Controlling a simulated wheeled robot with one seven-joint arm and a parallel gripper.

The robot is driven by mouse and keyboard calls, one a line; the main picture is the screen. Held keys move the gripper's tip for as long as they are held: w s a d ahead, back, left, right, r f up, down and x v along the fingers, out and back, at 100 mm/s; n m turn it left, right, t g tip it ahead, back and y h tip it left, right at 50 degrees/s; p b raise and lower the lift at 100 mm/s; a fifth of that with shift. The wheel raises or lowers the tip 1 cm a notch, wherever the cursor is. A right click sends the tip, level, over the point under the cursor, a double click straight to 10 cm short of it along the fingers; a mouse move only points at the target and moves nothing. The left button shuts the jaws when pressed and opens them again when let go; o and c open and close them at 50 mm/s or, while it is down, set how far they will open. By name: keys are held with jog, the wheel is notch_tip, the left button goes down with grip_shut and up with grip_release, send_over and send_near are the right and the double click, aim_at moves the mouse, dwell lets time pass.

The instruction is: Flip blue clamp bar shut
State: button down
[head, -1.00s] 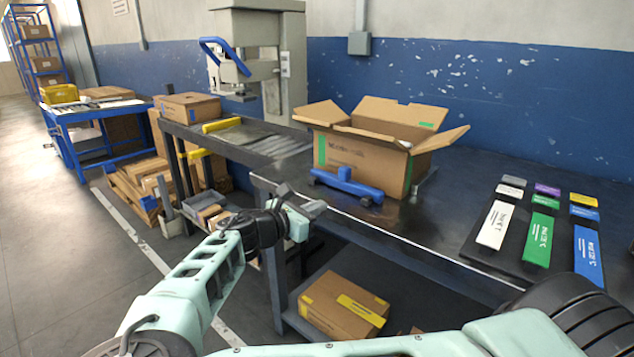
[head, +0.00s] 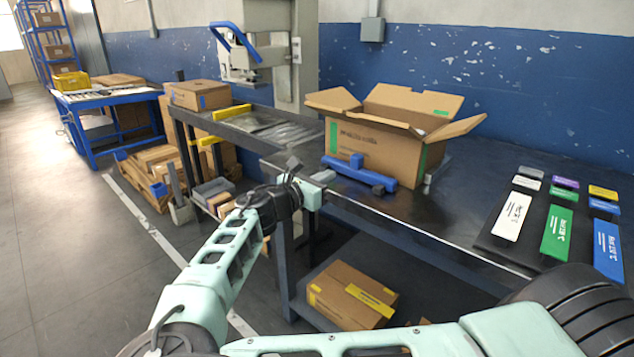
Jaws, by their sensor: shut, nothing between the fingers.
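A blue bar (head: 358,174) with a raised block in its middle and a dark knob at its right end lies along the front of the open cardboard box (head: 375,145). It sits low, near the table's front edge. A blue looped lever (head: 235,40) also shows on the grey machine at the back. I cannot tell for certain which of the two is the clamp bar. My gripper (head: 322,177) is shut and empty, just left of the blue bar's left end. I cannot tell whether it touches the bar.
The dark table (head: 455,205) is clear right of the box, up to a board with white, green and blue labelled plates (head: 556,233). The grey machine (head: 262,75) stands behind the left bench. A taped carton (head: 350,297) lies on the lower shelf.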

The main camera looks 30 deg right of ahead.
aim_at(353, 160)
jog(key=x, duration=0.8)
jog(key=shift+w+d, duration=0.15)
jog(key=shift+d, duration=0.1)
jog(key=shift+p+x, duration=0.55)
jog(key=shift+x, duration=1.45)
jog(key=shift+r, duration=0.15)
jog(key=shift+a, duration=0.1)
